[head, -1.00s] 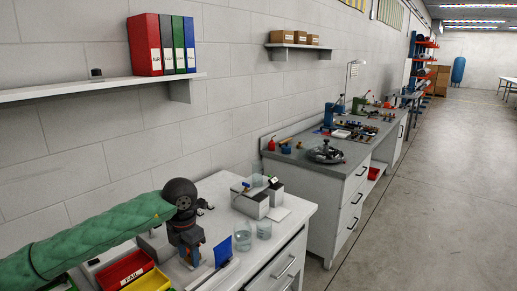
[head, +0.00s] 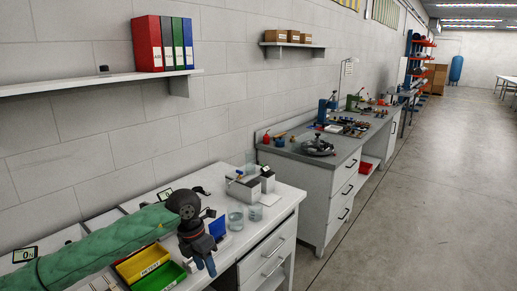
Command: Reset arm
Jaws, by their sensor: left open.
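My left arm comes in from the lower left in a green padded sleeve. My left gripper (head: 204,267) hangs from its dark wrist and points down over the near white bench (head: 285,200). The gripper is open, and I see nothing between its fingers. It is just right of a green bin (head: 158,280) and in front of a small blue panel (head: 217,227). Whether it touches either one I cannot tell. My right gripper is not in view.
A yellow bin (head: 138,264) is beside the green one. Glass beakers (head: 235,220) and grey boxes (head: 245,188) stand at the bench's right part. A wall shelf (head: 100,84) holds several binders. A second bench (head: 320,180) is farther back. The floor at right is clear.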

